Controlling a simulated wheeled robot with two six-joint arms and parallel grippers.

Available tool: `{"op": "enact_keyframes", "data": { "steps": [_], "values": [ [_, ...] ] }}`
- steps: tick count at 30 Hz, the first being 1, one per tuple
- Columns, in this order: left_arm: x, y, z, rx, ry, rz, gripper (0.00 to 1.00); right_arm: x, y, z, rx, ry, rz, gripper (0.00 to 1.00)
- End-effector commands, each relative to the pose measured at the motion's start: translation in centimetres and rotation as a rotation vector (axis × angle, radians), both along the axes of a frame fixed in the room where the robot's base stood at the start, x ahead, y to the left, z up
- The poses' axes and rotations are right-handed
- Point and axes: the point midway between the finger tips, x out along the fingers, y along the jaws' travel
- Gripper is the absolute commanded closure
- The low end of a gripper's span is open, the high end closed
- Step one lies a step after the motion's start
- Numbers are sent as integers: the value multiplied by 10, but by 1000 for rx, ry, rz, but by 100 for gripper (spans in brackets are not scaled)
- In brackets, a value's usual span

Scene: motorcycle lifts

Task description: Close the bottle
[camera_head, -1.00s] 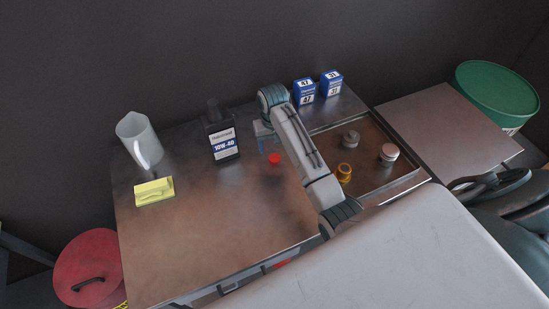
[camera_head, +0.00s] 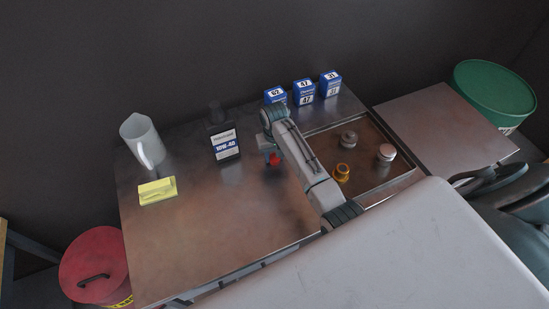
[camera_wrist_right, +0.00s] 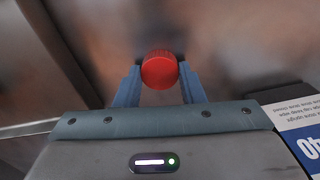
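The bottle (camera_head: 223,145) is a dark oil bottle with a white and blue 10W-40 label, upright on the metal table. Its label also shows at the right edge of the right wrist view (camera_wrist_right: 308,140). A red cap (camera_wrist_right: 160,70) sits between the fingers of my right gripper (camera_wrist_right: 160,75), which touch it on both sides. In the head view the red cap (camera_head: 276,159) is under my right gripper, to the right of the bottle and apart from it. Whether it still touches the table is unclear. My left gripper is not in view.
A white pitcher (camera_head: 141,142) and a yellow sponge-like block (camera_head: 157,191) are on the left of the table (camera_head: 215,225). Several blue boxes (camera_head: 304,92) stand at the back right. A tray (camera_head: 375,130) at right holds small parts. The front middle is clear.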

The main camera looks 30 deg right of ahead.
Motion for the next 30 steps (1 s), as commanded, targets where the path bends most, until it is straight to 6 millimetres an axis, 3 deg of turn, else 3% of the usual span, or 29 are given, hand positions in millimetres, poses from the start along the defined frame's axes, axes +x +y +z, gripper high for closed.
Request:
{"op": "enact_keyframes", "data": {
  "steps": [1,3,17,26,30],
  "values": [
    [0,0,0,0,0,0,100,0,0,0,0,0,0,75],
    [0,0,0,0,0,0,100,0,0,0,0,0,0,86],
    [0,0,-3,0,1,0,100,1,0,4,-1,-3,0,86],
    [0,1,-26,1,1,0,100,1,0,34,-1,-5,0,86],
    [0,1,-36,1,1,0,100,-24,26,33,4,-2,1,86]
  ]
}}
